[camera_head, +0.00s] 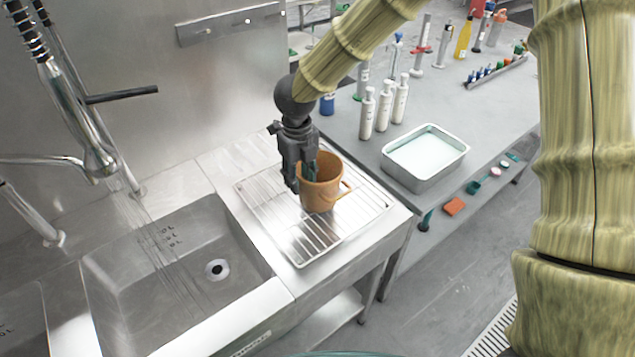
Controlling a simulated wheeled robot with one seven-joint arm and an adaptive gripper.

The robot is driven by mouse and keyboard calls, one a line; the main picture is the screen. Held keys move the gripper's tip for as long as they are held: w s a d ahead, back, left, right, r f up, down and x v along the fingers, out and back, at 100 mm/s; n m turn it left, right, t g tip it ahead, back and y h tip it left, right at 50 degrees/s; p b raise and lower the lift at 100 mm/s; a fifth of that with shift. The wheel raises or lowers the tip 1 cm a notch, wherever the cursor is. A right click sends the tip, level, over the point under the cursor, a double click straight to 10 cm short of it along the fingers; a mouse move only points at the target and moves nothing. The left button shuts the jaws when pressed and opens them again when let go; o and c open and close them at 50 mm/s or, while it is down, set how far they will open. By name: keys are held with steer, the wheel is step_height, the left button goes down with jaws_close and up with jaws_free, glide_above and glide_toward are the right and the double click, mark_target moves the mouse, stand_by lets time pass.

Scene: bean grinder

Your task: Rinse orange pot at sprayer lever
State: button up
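The orange pot (327,195) is upright on the wire drain rack right of the sink, its handle towards the right. My gripper (301,182) points down at the pot's left side. One dark finger is outside the wall and another reaches inside the rim. I cannot tell whether they press on the wall. The sprayer (98,160) hangs over the sink at the left, with thin streams of water falling from it. Its black lever (122,95) sticks out to the right. The gripper and pot are well to the right of the water.
The steel sink (215,235) has a drain in its floor. The drain rack (310,250) is otherwise bare. A side table holds a metal tray of pale liquid (427,182), several white bottles (384,108) and a rack of small coloured items (495,71).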

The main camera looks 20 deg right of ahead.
mark_target(301, 206)
steer(key=shift+s+f+p, duration=0.15)
steer(key=shift+f+p, duration=0.25)
steer(key=shift+f, duration=0.55)
steer(key=shift+f+p, duration=0.55)
steer(key=shift+f, duration=1.5)
jaws_close()
